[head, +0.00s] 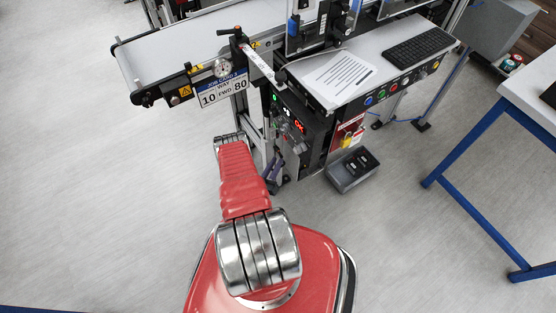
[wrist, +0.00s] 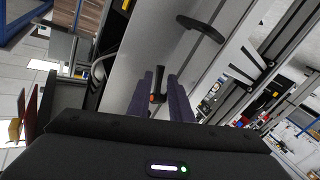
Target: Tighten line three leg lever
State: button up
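The line three conveyor (head: 190,45) carries a sign reading job card 3 (head: 223,90), with 10 and 80 on it. My gripper (head: 272,170) is low beside the conveyor's leg, below the control box. In the wrist view my gripper (wrist: 160,75) has its two purple fingers apart. A small dark lever with an orange tip (wrist: 157,72) shows in the gap between them. I cannot tell whether the fingers touch it. A black curved handle (wrist: 200,28) sits on a grey surface beyond. In the head view the leg lever is not clearly visible.
A control box with a red display (head: 299,126) stands close to my gripper. A shelf holds a paper sheet (head: 340,77) and a keyboard (head: 418,50). A blue-legged table (head: 480,135) stands right. Floor at left is clear.

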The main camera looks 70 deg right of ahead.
jog(key=shift+s+d, duration=0.2)
jog(key=shift+d, duration=1.05)
jog(key=shift+c, duration=0.2)
grip_shut()
